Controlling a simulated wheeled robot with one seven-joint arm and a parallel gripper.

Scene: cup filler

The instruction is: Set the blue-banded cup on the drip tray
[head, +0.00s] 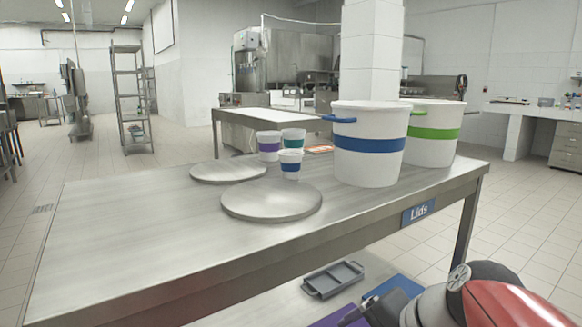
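The small white cup with a blue band (290,169) stands upright on the steel table (130,232). It is in front of a purple-banded cup (268,150) and a teal-banded cup (293,143). A grey rectangular tray (333,279) lies below the tabletop; I cannot tell if it is the drip tray. My red and grey arm is at the bottom right, below and apart from the cup. A dark part at its left end, perhaps my gripper (352,317), is cut off by the frame edge. Its opening is not visible.
A large blue-banded bucket (366,171) and a green-banded bucket (434,150) stand right of the cups. Two round steel lids (270,199) (228,171) lie flat nearby. The table's left part is clear. A "Lids" sign (418,212) marks its front edge.

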